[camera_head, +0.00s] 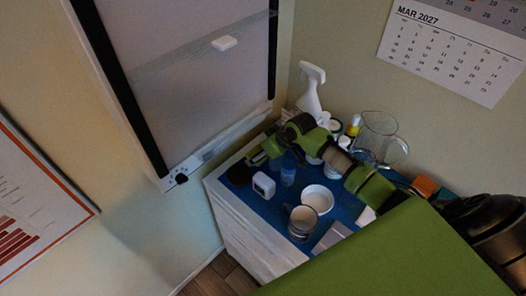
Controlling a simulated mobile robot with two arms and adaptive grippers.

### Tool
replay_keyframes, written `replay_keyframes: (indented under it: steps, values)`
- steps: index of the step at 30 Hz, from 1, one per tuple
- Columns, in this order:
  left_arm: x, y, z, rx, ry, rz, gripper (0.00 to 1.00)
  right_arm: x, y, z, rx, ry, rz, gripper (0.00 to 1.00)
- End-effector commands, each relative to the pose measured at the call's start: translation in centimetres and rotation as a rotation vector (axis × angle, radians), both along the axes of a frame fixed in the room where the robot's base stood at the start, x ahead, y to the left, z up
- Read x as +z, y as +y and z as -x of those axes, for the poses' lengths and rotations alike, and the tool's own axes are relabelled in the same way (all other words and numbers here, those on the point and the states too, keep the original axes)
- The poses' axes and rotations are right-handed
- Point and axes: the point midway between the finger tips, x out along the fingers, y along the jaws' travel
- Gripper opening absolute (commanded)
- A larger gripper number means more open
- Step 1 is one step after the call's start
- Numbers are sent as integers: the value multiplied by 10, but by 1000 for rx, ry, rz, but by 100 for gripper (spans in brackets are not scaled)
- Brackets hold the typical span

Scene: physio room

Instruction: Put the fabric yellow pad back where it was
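I cannot make out a fabric yellow pad in this view. My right arm, green and black, comes in from the right and reaches over the blue top of a white cabinet (343,211). My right gripper (257,159) is at the cabinet's far left part, close to a dark round item (240,173). It is small and dark here, so I cannot tell whether it is open or shut, or holds anything. My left gripper is not in view.
On the cabinet are a white boxy item (264,186), a white bowl (318,198), a mug (302,222), a white spray bottle (311,92), a glass jug (379,138) and a yellow-topped item (353,124). The cabinet top is crowded.

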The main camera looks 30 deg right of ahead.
Motion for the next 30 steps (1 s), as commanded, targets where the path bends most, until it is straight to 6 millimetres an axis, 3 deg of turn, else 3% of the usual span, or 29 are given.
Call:
replay_keyframes:
  steps: [7,21,30]
  values:
    - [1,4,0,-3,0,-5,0,16,-4,8,1,-2,2,75]
    - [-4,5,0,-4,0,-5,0,90,-19,53,0,-1,2,75]
    - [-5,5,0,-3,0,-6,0,104,-21,62,1,0,-1,75]
